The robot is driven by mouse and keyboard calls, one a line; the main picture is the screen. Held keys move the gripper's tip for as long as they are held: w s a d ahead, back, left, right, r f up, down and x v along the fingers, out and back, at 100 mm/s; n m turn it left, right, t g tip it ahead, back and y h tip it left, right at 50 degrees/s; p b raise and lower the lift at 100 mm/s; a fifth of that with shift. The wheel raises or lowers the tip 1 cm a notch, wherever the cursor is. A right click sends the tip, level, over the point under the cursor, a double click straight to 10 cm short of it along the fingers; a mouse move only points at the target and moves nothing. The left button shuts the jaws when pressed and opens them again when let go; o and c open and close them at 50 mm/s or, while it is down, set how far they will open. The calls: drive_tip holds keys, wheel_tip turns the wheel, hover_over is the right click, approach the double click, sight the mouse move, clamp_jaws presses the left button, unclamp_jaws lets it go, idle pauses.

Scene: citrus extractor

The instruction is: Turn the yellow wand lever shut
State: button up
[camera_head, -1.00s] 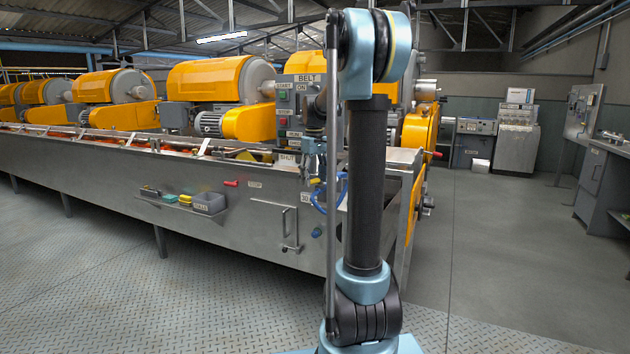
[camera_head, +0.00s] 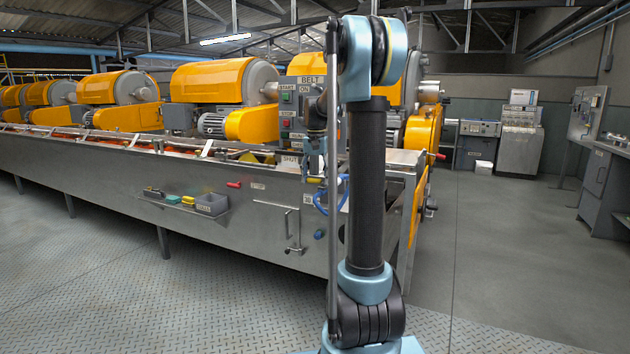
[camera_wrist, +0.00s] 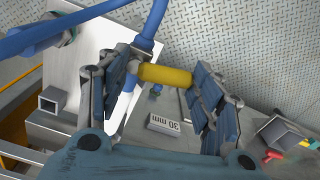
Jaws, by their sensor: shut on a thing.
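The yellow lever (camera_wrist: 165,75) is in the middle of the wrist view, a short rounded bar lying crosswise. My gripper (camera_wrist: 168,82) is around it, one finger at its left end and the other at its right end, and is shut on it. Blue wand fittings (camera_wrist: 146,45) show behind the lever's left end.
A blue hose (camera_wrist: 85,30) crosses the upper left of the wrist view. A "30 mm" plate (camera_wrist: 164,124) lies below the lever. A small grey tray (camera_head: 211,205) is fixed to the machine's side (camera_head: 100,175). The control box (camera_head: 300,110) stands above. The floor in front is clear.

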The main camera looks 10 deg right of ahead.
sight(316, 180)
drive_tip(key=shift+w+d+m, duration=0.15)
drive_tip(key=shift+w+m, duration=0.1)
drive_tip(key=shift+m, duration=0.85)
drive_tip(key=o, duration=1.1)
drive_tip(key=shift+c, duration=0.2)
wheel_tip(316, 180, up, 12)
